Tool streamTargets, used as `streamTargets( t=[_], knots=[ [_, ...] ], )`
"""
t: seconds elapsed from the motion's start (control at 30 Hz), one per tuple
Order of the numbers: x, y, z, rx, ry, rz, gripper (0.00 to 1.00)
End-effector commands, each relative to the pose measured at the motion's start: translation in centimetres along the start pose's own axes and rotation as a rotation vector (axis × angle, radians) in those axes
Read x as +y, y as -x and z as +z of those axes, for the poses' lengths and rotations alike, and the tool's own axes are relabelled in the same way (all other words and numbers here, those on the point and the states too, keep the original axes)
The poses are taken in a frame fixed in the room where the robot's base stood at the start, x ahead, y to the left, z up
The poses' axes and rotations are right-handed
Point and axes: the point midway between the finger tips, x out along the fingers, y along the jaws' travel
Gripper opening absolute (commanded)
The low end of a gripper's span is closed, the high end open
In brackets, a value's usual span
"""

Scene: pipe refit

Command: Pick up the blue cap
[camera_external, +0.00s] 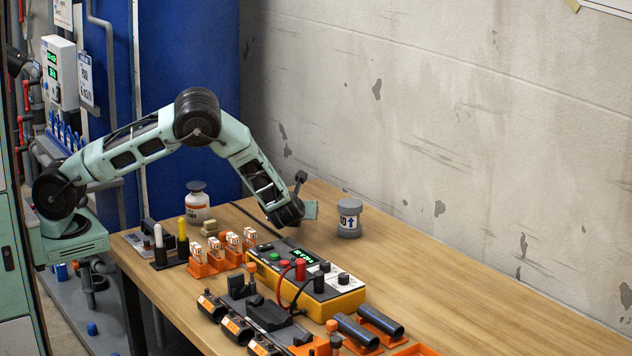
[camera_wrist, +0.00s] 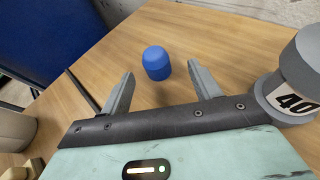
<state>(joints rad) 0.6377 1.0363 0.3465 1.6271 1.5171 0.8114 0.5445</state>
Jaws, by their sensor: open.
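The blue cap (camera_wrist: 156,63) stands upright on the wooden table in the wrist view, with a domed top. It lies ahead of my gripper (camera_wrist: 158,88), whose two grey fingers are spread apart, one on each side of it in the picture. The fingers are empty, and the cap appears beyond their tips, though the exact gap is hard to tell. In the external view my gripper (camera_external: 310,210) hangs low over the table's back part, and the blue cap is hidden there.
A grey container marked 40 (camera_wrist: 292,90) stands close to the right finger; it also shows in the external view (camera_external: 349,218). A yellow meter box (camera_external: 308,284), orange holders and black pipe pieces crowd the front. A white jar (camera_external: 198,205) stands left. The table's right side (camera_external: 480,275) is clear.

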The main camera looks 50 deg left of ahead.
Motion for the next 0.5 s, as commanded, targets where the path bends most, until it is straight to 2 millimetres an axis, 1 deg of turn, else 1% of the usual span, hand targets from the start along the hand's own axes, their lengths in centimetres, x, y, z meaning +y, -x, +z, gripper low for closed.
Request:
streamTargets(
  t=[0.03,0.17,0.23,0.4,0.5],
  knots=[
    [0.0,-0.5,0.0,0.0,-0.001,0.0,0.62],
    [0.1,-1.2,0.0,0.0,0.001,0.001,0.62],
    [0.2,-1.8,-0.1,0.0,0.0,0.003,0.62],
    [0.8,-4.3,-0.5,0.001,0.0,0.003,0.62],
    [0.6,-5.5,-0.5,0.001,0.002,0.0,0.62]
  ],
)
